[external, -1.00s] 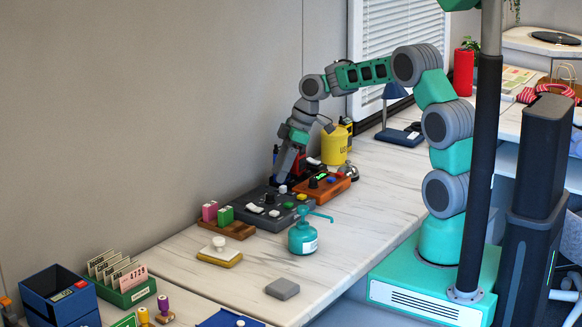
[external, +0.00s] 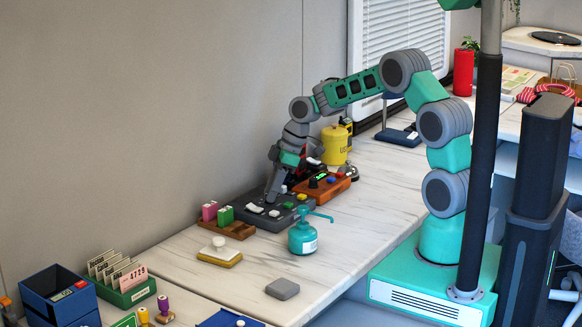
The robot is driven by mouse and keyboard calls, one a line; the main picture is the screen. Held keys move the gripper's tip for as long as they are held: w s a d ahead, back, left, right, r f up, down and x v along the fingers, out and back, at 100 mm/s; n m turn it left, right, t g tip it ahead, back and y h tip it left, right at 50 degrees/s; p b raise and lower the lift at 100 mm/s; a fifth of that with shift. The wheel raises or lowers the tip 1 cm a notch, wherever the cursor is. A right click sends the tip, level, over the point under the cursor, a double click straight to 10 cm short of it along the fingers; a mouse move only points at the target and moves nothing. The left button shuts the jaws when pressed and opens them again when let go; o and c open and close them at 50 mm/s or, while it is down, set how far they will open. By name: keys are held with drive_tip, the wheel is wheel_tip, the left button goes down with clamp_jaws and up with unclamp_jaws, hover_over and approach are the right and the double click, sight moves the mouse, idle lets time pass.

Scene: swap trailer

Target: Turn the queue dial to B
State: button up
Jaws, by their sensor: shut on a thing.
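A dark grey control console (external: 243,215) lies on the counter near the wall. It carries white switches (external: 255,210), a green button (external: 289,205) and other small controls. My gripper (external: 270,198) reaches down to its middle and is shut on a small dark dial there. The fingers hide most of the dial. Its pointer and any letters around it are too small to read. An orange box (external: 335,188) with a green display, a dark knob (external: 313,183) and coloured buttons stands just behind the console to the right, apart from my fingertips.
A teal pump bottle (external: 303,238) stands in front of the console. A wooden tray (external: 236,231) with pink and green blocks sits at its left. A yellow canister (external: 335,146) stands behind.

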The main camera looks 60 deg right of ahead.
sight(281, 204)
clamp_jaws()
drive_tip(key=shift+m, duration=0.3)
drive_tip(key=m+b, duration=0.1)
drive_tip(key=m, duration=0.1)
drive_tip(key=m+t+h, duration=0.1)
drive_tip(key=m, duration=0.1)
drive_tip(key=shift+s+a+f+h+b, duration=0.1)
drive_tip(key=shift+a+h+b, duration=0.05)
drive_tip(key=shift+h+b, duration=0.2)
drive_tip(key=shift+m+h+b, duration=0.4)
drive_tip(key=shift+m+h, duration=0.35)
drive_tip(key=shift+m, duration=1.35)
drive_tip(key=o, duration=0.6)
unclamp_jaws()
drive_tip(key=shift+o, duration=0.2)
drive_tip(key=v, duration=0.8)
